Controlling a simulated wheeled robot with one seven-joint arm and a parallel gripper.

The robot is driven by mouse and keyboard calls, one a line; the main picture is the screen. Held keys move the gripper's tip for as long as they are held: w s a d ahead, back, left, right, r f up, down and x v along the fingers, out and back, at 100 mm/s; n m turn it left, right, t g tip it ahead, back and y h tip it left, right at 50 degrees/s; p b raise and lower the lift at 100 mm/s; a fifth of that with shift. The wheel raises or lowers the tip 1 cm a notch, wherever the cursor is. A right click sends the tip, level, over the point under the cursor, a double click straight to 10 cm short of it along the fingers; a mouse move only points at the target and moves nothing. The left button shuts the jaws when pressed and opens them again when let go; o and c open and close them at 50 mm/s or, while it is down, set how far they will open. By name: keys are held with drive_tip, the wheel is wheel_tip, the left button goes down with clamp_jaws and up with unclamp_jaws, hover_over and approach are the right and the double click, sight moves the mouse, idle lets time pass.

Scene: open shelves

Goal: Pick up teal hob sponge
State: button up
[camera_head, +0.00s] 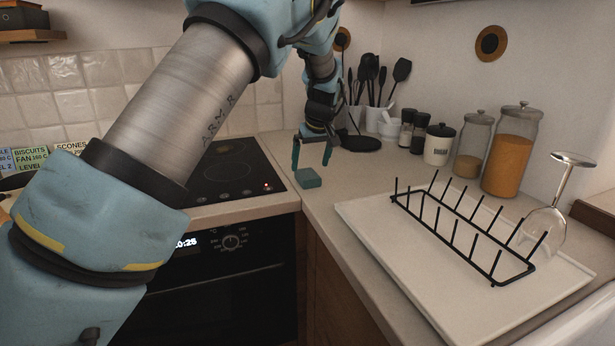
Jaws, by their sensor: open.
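The teal sponge (308,178) is a small block lying on the light worktop, just right of the black hob (226,170) and near the worktop's front edge. My gripper (311,163) points down, open, with its two fingers apart just above and behind the sponge in the picture. I cannot tell whether the fingers reach down beside the sponge or stay above it. Nothing shows between the fingers.
A white tray (367,228) with a black wire rack (465,240) and a tilted wine glass (548,215) stands right. Jars, including an orange-filled one (508,160), and a utensil pot (377,118) line the back. The oven (225,290) is below the hob.

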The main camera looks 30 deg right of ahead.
sight(308, 173)
drive_tip(key=p+x, duration=0.1)
drive_tip(key=x, duration=0.3)
drive_tip(key=shift+w+f, duration=0.1)
drive_tip(key=shift+w, duration=0.05)
drive_tip(key=shift+c, duration=0.2)
drive_tip(key=c, duration=1.3)
drive_tip(key=shift+o, duration=0.2)
wheel_tip(308, 173, up, 10)
drive_tip(key=b, duration=0.2)
